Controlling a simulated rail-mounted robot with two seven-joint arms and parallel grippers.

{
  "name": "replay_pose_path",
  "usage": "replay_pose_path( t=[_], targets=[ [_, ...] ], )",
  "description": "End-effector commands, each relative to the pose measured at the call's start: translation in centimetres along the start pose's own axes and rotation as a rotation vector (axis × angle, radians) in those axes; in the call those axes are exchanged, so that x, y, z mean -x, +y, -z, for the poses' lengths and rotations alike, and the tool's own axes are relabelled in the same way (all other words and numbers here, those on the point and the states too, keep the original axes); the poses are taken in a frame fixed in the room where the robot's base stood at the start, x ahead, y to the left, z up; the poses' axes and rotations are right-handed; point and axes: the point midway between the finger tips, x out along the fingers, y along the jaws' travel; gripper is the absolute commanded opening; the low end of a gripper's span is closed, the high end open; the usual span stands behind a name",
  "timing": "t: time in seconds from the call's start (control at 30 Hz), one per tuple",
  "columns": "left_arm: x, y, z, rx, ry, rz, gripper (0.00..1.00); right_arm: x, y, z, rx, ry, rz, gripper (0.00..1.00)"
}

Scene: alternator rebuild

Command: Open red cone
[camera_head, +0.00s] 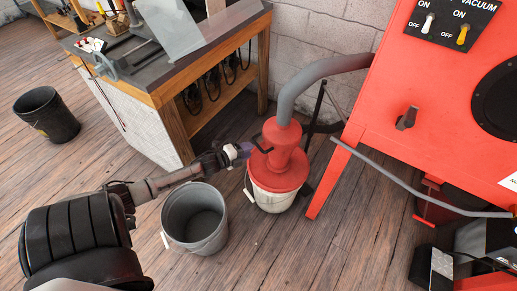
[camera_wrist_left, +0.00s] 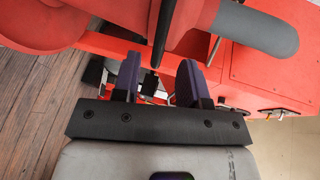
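The red cone (camera_head: 284,160) stands upright on a white bucket (camera_head: 271,199), with a grey hose (camera_head: 315,78) joined to its top. A thin black handle (camera_head: 263,137) sticks out from the cone's left side. My left gripper (camera_head: 245,150) is beside the cone, close to this handle. In the left wrist view my left gripper (camera_wrist_left: 160,66) has its two purple fingers apart. The black handle (camera_wrist_left: 163,28) reaches down toward the gap between them, and I cannot tell whether it touches a finger. The cone's red body (camera_wrist_left: 45,22) fills the upper left there. My right gripper is not in view.
A grey open bucket (camera_head: 196,222) stands below my left forearm. The red cabinet (camera_head: 385,110) with switches and a sloping leg is right of the cone. A workbench (camera_head: 155,85) stands behind left, and a dark bin (camera_head: 45,115) at far left.

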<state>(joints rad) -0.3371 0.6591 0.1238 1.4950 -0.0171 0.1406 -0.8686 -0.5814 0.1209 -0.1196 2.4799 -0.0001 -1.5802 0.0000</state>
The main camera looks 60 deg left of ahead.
Motion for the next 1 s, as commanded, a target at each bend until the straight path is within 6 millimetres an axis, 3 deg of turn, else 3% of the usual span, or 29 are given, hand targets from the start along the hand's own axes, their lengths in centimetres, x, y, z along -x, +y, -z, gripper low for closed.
replay_pose_path(
  t=[0.2,0.4,0.87,1.0],
  targets=[
    [-3.6,0.1,-0.1,-0.002,-0.001,0.002,0.40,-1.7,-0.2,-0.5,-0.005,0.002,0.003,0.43],
    [-5.3,0.1,-0.1,0.000,-0.002,0.000,0.40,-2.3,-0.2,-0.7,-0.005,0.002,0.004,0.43],
    [-6.0,0.0,0.0,0.000,-0.001,-0.001,0.40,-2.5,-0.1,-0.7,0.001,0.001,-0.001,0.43],
    [-6.0,0.0,0.0,0.000,-0.001,-0.001,0.27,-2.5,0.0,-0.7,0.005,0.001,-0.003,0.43]
  ],
)
